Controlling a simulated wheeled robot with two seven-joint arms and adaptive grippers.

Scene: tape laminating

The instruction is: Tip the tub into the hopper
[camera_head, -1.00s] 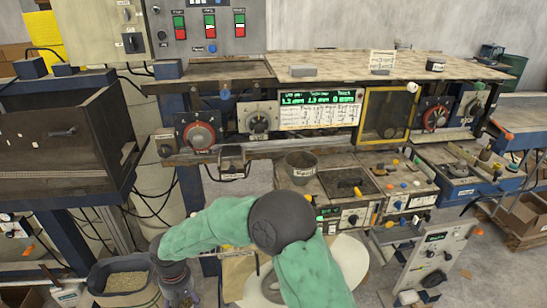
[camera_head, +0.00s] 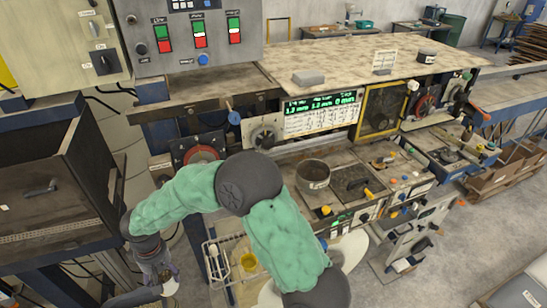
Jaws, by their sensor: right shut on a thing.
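My right arm, in a green sleeve, reaches across the lower middle to the lower left. My right gripper (camera_head: 158,272) is at the lower left, pointing down, below and right of the dark open-topped box. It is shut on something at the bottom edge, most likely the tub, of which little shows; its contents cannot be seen. The dark box (camera_head: 40,190) at the left may be the hopper, but I cannot tell for sure. My left gripper is not in view.
The machine bench (camera_head: 360,65) spans the middle, with dials and a green display (camera_head: 318,103). A grey pot (camera_head: 312,174) stands on the lower counter. A white wire rack (camera_head: 215,262) is right of my gripper. Open floor shows at the lower right.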

